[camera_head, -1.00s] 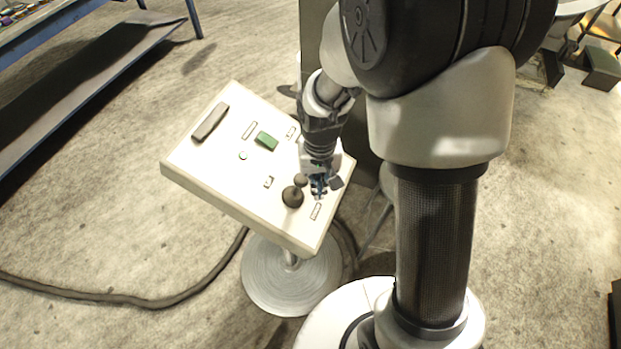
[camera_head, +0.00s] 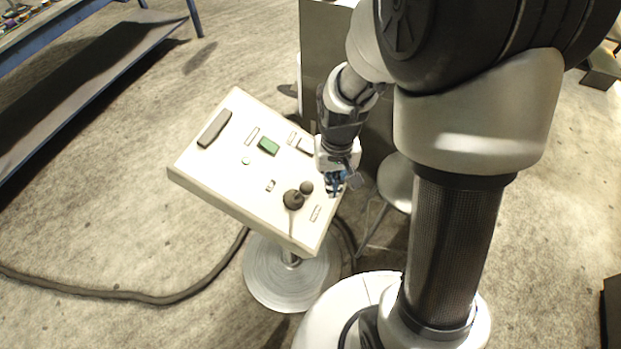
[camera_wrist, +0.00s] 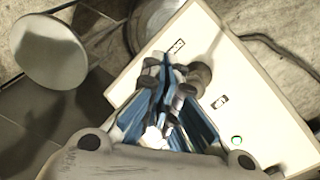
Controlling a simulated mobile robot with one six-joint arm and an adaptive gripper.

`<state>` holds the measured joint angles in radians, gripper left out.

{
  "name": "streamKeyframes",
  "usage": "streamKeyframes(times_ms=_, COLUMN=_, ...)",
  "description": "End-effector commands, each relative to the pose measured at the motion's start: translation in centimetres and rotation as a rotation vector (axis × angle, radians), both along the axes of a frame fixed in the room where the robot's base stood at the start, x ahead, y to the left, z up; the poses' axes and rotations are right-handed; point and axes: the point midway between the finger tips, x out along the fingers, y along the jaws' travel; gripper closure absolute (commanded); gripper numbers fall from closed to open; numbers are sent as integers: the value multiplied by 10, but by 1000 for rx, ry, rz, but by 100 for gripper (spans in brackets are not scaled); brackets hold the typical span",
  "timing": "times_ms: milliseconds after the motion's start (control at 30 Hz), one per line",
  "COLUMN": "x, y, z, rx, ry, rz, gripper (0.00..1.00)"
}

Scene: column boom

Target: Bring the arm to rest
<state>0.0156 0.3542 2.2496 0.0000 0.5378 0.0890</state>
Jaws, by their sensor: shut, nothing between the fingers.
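My gripper (camera_head: 336,186) is shut and empty, pointing down over the right edge of a white, tilted control panel (camera_head: 215,170). In the wrist view the blue-grey fingers (camera_wrist: 166,72) are together in front of the panel (camera_wrist: 262,100). A dark joystick knob (camera_head: 293,199) and a smaller dark knob stand on the panel, left of the fingers. In the wrist view the fingers partly hide a dark knob (camera_wrist: 199,77). I cannot tell whether the fingers touch anything. My arm reaches down from the upper right.
The panel stands on a round base (camera_head: 285,278). A round stool (camera_head: 397,182) stands close right of the gripper, before a dark cabinet (camera_head: 318,60). A black cable (camera_head: 150,298) lies on the floor. A blue-framed bench (camera_head: 90,70) is upper left. Floor at left is open.

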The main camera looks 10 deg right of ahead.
Motion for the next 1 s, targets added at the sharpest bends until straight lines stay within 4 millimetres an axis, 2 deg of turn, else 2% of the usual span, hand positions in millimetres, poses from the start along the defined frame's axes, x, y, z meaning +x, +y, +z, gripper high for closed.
streamKeyframes(times_ms=33, x=0, y=0, z=9, rx=0, ry=0, rz=0, gripper=100)
streamKeyframes(times_ms=200, x=0, y=0, z=23, rx=0, ry=0, rz=0, gripper=100)
streamKeyframes(times_ms=800, x=0, y=0, z=26, rx=-1, ry=-5, rz=1, gripper=100)
streamKeyframes(times_ms=867, x=-1, y=0, z=33, rx=-1, ry=-17, rz=3, gripper=100)
streamKeyframes(times_ms=1000, x=-9, y=1, z=71, rx=-2, ry=-74, rz=15, gripper=100)
